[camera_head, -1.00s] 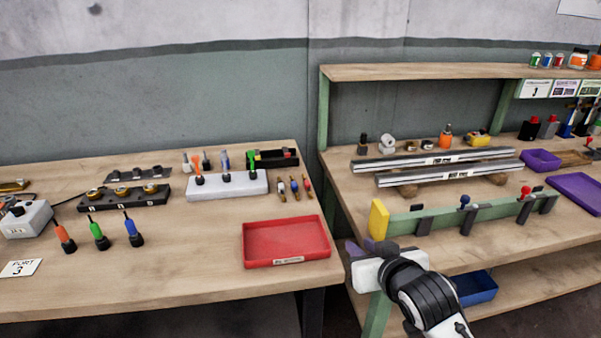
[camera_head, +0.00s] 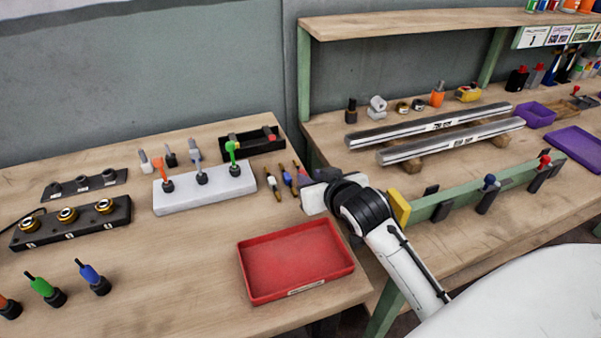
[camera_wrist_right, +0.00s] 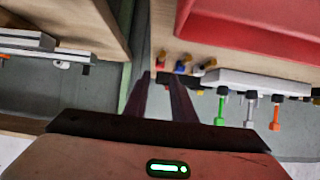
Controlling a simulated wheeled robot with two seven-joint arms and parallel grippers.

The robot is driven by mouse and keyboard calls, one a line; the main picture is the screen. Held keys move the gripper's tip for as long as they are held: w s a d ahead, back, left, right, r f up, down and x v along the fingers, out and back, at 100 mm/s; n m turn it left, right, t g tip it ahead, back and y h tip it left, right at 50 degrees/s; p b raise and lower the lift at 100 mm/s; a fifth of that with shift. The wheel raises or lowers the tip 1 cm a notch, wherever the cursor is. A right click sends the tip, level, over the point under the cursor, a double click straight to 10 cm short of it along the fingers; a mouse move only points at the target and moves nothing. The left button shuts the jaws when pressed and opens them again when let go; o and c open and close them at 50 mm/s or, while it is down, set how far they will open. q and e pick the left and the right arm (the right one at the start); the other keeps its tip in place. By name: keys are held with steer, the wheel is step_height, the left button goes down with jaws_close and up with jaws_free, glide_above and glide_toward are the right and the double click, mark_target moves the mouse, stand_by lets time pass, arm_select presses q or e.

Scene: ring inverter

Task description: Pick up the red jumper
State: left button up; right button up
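In the right wrist view, the red jumper (camera_wrist_right: 160,61) shows just beyond the fingertips. My right gripper (camera_head: 308,180) is beside the red jumper, at its right, and partly covers it in the head view. In the wrist view, the right gripper's dark fingers (camera_wrist_right: 160,82) stand apart with nothing between them. My left gripper is not in view.
A white block (camera_head: 205,190) with coloured tools stands left of the jumpers, with a black tray (camera_head: 250,146) behind. A red tray (camera_head: 297,262) lies in front. The right bench's green rail (camera_head: 465,195) with a yellow end is close to my right arm.

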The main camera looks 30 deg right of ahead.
mark_target(304, 173)
steer(key=shift+x, duration=2.9)
steer(key=shift+d, duration=0.1)
jaws_close()
